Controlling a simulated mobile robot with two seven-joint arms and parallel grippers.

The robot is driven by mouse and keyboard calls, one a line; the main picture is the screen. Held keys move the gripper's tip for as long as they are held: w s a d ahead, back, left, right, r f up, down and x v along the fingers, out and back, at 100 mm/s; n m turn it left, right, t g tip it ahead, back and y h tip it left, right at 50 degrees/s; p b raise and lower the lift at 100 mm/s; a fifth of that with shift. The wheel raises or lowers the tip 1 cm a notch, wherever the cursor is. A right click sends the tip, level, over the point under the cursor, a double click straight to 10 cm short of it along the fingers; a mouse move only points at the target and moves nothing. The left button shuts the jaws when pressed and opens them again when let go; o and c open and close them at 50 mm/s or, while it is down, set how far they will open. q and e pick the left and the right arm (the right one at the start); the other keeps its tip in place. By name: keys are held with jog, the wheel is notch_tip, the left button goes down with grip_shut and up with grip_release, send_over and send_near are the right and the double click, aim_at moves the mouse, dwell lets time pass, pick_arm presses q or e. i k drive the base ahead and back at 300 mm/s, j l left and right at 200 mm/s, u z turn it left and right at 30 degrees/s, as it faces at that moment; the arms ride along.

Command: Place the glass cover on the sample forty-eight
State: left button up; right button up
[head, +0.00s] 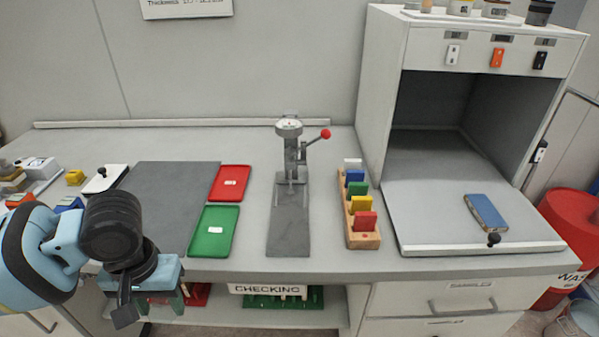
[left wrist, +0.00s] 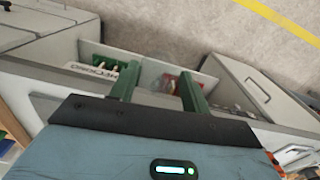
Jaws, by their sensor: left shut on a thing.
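My left gripper (head: 160,298) hangs at the bench's front edge on the left, pointing down. In the left wrist view its two green fingers (left wrist: 158,84) stand apart, with a gap between them. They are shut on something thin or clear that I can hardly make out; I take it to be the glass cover. A blue panel (head: 487,212) lies on the grey board in the open cabinet at the right, away from the gripper. No number is readable, so I cannot tell which item is sample forty-eight. My right gripper is not in view.
A dark mat (head: 172,190), a red tray (head: 230,183) and a green tray (head: 213,231) lie on the bench. A gauge stand (head: 289,220) and a wooden rack (head: 362,238) of coloured blocks stand to their right. A shelf marked CHECKING (head: 268,290) is below.

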aim_at(487, 208)
jog(key=z, duration=1.8)
jog(key=i+l, duration=0.6)
jog(key=i, duration=0.4)
